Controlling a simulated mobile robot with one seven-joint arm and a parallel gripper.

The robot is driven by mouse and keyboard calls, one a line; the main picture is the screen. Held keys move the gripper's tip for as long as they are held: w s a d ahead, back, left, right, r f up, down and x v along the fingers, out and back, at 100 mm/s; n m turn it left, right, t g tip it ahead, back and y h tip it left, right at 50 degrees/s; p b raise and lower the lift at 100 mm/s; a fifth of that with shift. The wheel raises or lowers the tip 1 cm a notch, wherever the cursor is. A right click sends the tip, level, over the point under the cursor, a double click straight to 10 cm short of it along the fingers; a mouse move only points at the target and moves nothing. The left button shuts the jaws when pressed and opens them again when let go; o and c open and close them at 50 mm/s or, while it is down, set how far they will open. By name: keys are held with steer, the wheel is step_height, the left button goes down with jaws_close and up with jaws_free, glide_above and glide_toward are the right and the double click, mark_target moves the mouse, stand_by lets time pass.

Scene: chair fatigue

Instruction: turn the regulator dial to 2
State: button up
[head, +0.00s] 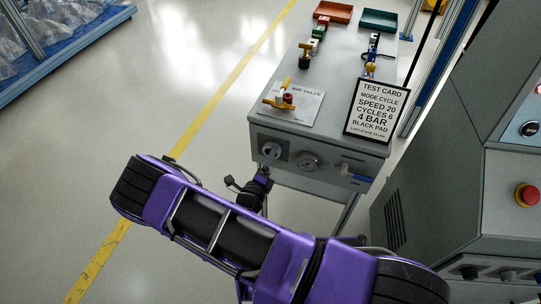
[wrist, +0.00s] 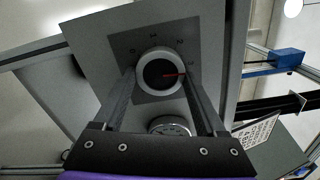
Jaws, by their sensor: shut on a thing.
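The regulator dial (wrist: 162,73) is a round knob with a pale ring and dark centre, on a grey square plate (wrist: 120,60) in the wrist view. Its red pointer points right, below the mark that looks like a 2 at the upper right.
A round gauge (head: 308,161) is right of the dial; it also shows between my fingers in the wrist view (wrist: 170,126). A blue-handled valve (head: 354,175) is further right. A test card (head: 377,110) stands on the bench (head: 335,85) beside a yellow air valve (head: 281,101). A grey cabinet (head: 425,200) stands to the right.

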steer(key=shift+r+n+p, duration=0.15)
steer(key=shift+n+p, duration=0.25)
steer(key=shift+n, duration=4.5)
steer(key=o, duration=1.3)
steer(key=v, duration=1.7)
steer(key=shift+s+a+r+p, duration=0.1)
steer(key=shift+s+p, duration=0.15)
steer(key=shift+p, duration=0.1)
